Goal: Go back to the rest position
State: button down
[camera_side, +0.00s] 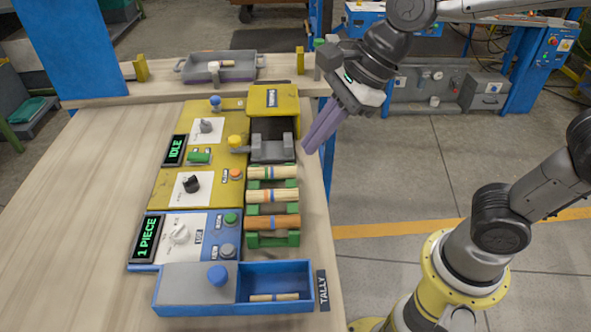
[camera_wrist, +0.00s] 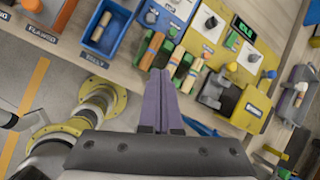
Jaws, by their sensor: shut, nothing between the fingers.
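My gripper (camera_side: 322,126) is raised in the side view, above and to the right of the table's right edge. Its purple fingers point down and to the left. In the wrist view my gripper (camera_wrist: 161,76) is shut with its fingers together and nothing between them. The fingertips are apart from the green rack (camera_side: 272,238), which holds wooden pieces with blue bands (camera_side: 272,195). The display on the yellow panel (camera_side: 174,149) reads IDLE, and the display on the blue panel (camera_side: 146,238) reads 1 PIECE.
A blue tally tray (camera_side: 275,266) with one wooden piece stands at the table's front. A yellow machine (camera_side: 272,97) with a grey part is behind the rack. A grey tray (camera_side: 238,73) holding a wooden piece stands at the back. The table's left side (camera_side: 80,215) is clear.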

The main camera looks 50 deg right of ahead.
jog(key=s+d+f+n+h, duration=0.1)
jog(key=s+d+n+h, duration=0.1)
jog(key=s+d+n, duration=0.4)
jog(key=s+d+f+n+t+h, duration=0.1)
jog(key=s+d+n, duration=0.5)
jog(key=n, duration=0.9)
jog(key=shift+d+f+n+h, duration=0.2)
jog(key=shift+d+n+h, duration=0.2)
jog(key=shift+d, duration=0.3)
